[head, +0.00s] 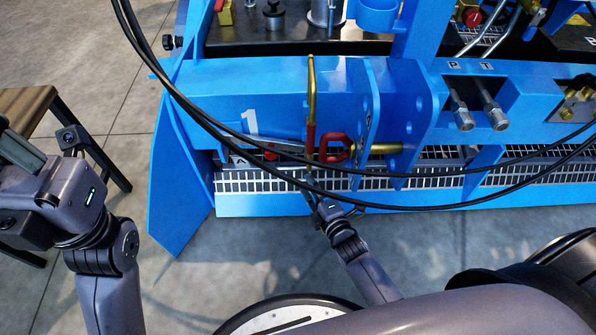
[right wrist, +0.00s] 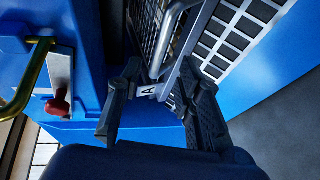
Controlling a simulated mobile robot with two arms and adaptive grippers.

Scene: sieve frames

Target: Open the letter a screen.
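A second A tag (right wrist: 148,90) sits lower, beside a bent metal bar handle (right wrist: 170,40). In the head view the grid row (head: 260,182) runs along the front of the blue machine. My right gripper (right wrist: 160,68) has its fingers spread either side of the handle; contact is unclear. In the head view my right gripper (head: 316,203) is at the grid's front edge. My left gripper (head: 22,155) is at the left edge, its fingertips not clearly seen.
Black hoses (head: 215,128) hang across the front of the blue machine (head: 215,90). A red and yellow handle (head: 311,110) stands above the grid. A wooden-topped table (head: 25,105) is at left. Grey floor (head: 200,285) in front is open.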

